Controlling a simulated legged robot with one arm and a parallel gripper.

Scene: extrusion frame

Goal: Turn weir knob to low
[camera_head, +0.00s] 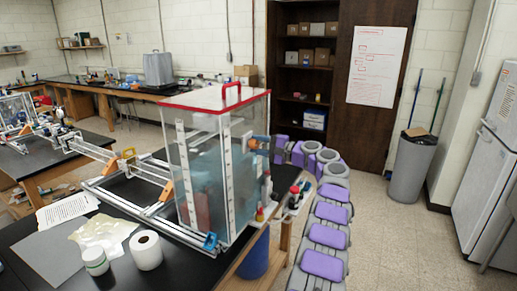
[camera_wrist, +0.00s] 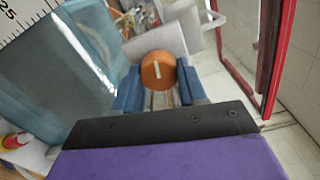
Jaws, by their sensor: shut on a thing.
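The weir knob (camera_wrist: 158,70) is an orange disc with a white pointer line, seen in the wrist view. The line stands close to upright in that picture. My gripper (camera_wrist: 157,85) has its blue fingers on either side of the knob and is shut on it. In the head view, my gripper (camera_head: 262,142) is at the right side of the clear water tank (camera_head: 205,165), near its upper part. The knob is small there and mostly hidden by the gripper. Any low or high marks around the knob are too small to read.
The tank has a red-edged lid (camera_head: 205,100) with a handle and stands on a dark bench (camera_head: 185,265). Small bottles (camera_head: 295,190) stand below my gripper. A white roll (camera_head: 146,250) and papers lie at front left. A grey bin (camera_head: 410,168) stands right; floor between is clear.

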